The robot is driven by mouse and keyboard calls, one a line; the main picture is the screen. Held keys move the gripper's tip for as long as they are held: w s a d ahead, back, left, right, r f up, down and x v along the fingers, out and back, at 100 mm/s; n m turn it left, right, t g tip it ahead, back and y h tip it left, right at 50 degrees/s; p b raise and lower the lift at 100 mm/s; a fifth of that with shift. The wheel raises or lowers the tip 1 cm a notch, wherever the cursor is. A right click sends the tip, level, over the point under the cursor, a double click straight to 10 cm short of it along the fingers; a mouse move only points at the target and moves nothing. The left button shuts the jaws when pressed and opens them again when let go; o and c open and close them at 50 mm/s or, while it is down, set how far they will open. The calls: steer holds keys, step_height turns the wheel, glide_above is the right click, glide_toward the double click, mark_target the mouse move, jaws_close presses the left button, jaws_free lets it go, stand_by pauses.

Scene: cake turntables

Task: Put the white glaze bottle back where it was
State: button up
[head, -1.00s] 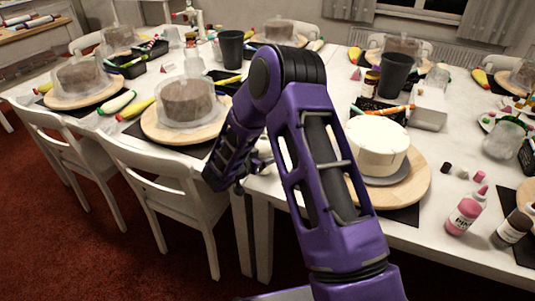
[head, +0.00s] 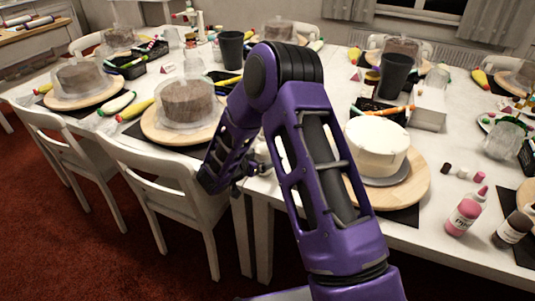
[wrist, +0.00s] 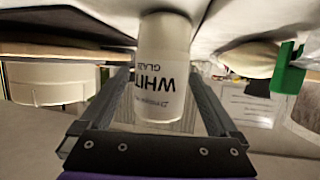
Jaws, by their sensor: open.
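The white glaze bottle (wrist: 165,50) shows large in the wrist view, between the two fingers of my gripper (wrist: 165,95). Its label appears upside down, as does the whole wrist view, so the bottle looks upright with its base at the white tabletop. The fingers are open, one on each side of the bottle; whether either touches it I cannot tell. In the head view my gripper (head: 255,170) is low near the table's front edge, partly hidden by my forearm. I cannot make out the white bottle there.
A cream cake (head: 377,145) on a wooden turntable (head: 418,182) stands right of my arm. A covered brown cake (head: 188,100) stands left. A pink bottle (head: 462,215) and a dark bottle (head: 512,230) are at the right. Chairs (head: 150,180) stand along the front edge.

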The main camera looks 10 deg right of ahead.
steer(key=v, duration=1)
steer(key=shift+a, duration=0.2)
steer(key=shift+s+r, duration=0.1)
